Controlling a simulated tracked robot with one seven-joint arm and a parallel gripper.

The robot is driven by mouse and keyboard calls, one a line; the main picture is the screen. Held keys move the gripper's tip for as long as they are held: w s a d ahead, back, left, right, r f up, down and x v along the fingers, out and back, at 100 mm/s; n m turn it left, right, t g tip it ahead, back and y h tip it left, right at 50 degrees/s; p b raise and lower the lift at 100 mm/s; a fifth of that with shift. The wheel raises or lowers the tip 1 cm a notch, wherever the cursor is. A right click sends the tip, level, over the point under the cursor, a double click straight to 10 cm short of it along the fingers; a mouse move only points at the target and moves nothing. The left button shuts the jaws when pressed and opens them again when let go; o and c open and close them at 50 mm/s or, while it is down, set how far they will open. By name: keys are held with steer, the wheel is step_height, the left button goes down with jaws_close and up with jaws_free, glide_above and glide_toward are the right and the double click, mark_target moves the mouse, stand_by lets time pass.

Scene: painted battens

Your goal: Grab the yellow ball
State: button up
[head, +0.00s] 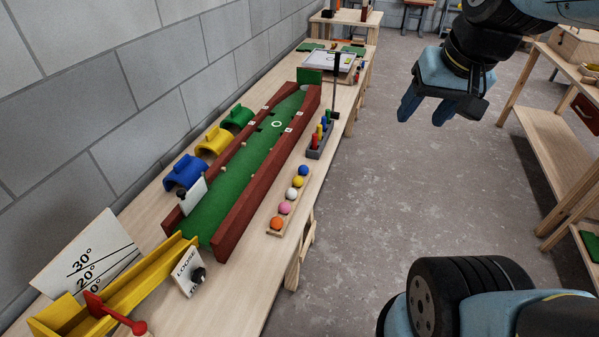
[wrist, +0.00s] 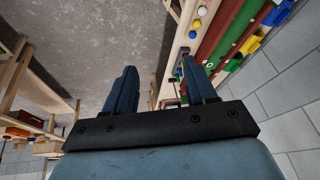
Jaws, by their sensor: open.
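The yellow ball (head: 298,181) sits in a wooden rack (head: 273,231) on the long bench, between a blue ball (head: 303,170) and a white ball (head: 292,194). Pink (head: 285,207) and orange (head: 277,223) balls sit nearer in the same row. In the wrist view the yellow ball (wrist: 201,11) shows small near the top edge. My gripper (head: 422,112) is open and empty, over the floor to the right of the bench and well apart from the ball. Its two blue fingers also show in the wrist view (wrist: 161,88).
A green putting lane (head: 233,160) with red-brown walls runs left of the rack. A peg block (head: 318,142) stands behind it. A yellow ramp (head: 130,280) and a white card (head: 186,272) are in front. Shelving (head: 550,130) stands at right; the floor (head: 370,200) between is clear.

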steer(key=w+a+f+m+g+y, duration=0.2)
steer(key=w+a+f+m+y, duration=0.3)
steer(key=w+f, duration=0.4)
steer(key=w+a+f+m+g+y, duration=0.3)
steer(key=w+a+f+m+y, duration=0.2)
steer(key=w+f, duration=0.45)
steer(key=w+f+m+t+y, duration=0.25)
steer(key=w+f+m, duration=0.35)
steer(key=f, duration=0.5)
steer(key=m+t, duration=0.4)
steer(key=m, duration=0.2)
glide_toward(302, 181)
steer(key=shift+h, duration=0.45)
steer(key=x, duration=0.4)
steer(key=shift+w+a+r, duration=0.1)
steer(key=shift+w+a, duration=0.05)
steer(key=shift+a, duration=0.05)
steer(key=shift+x, duration=2.9)
steer(key=shift+a+r, duration=0.1)
steer(key=shift+a, duration=0.1)
steer(key=shift+c, duration=0.2)
steer(key=shift+g, duration=0.25)
steer(key=c, duration=0.8)
